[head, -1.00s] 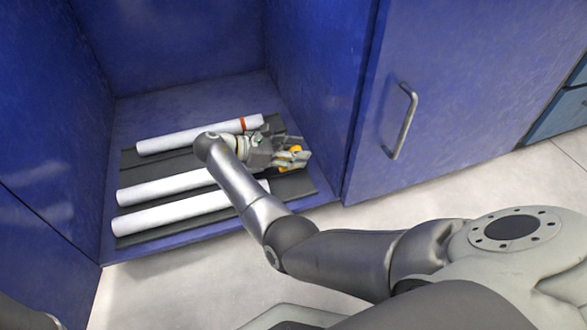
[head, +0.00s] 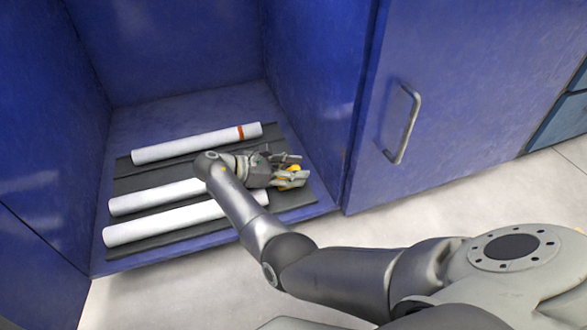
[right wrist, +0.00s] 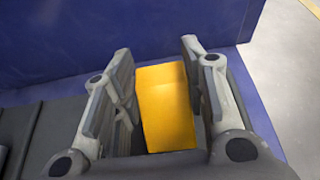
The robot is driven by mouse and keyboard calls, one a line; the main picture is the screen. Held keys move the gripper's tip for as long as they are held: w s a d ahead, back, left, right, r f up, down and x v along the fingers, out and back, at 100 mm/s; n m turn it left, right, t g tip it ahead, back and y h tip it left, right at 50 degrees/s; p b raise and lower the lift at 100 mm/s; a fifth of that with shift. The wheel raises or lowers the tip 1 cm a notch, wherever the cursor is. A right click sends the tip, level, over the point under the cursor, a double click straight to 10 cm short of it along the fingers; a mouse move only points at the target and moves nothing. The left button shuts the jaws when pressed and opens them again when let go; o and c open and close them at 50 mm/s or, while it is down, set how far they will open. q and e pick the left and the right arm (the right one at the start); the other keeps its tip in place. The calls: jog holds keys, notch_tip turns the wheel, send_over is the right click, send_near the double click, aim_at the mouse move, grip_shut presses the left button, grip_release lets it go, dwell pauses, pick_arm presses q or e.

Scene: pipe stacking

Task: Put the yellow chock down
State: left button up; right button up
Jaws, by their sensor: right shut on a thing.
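The yellow chock (right wrist: 165,105) is a block between the two fingers of my right gripper (right wrist: 158,85) in the right wrist view. My right gripper (head: 297,170) is shut on it over the right part of the dark mat (head: 290,200) in the blue cabinet. In the head view the fingers and hand hide most of the chock, and only bits of yellow show. I cannot tell whether the chock touches the mat. My left gripper is out of view.
White pipes lie on the mat: one with an orange band (head: 195,143) at the back, a middle one (head: 150,197) partly behind my arm, and a front one (head: 165,220). The cabinet's right wall (head: 315,90) stands close to my gripper. A handled blue door (head: 470,80) is further right.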

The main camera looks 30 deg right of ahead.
jog(key=shift+f, duration=0.3)
jog(key=o, duration=1)
jog(key=shift+s+f, duration=0.15)
jog(key=shift+o, duration=0.2)
jog(key=shift+r, duration=0.25)
jog(key=p+v, duration=0.1)
jog(key=v, duration=0.1)
jog(key=p+v, duration=0.1)
jog(key=r+v, duration=0.1)
jog(key=v, duration=0.1)
jog(key=shift+r+p, duration=0.2)
jog(key=shift+p, duration=0.2)
jog(key=v, duration=0.4)
jog(key=shift+w+a, duration=0.25)
jog(key=shift+v, duration=1.2)
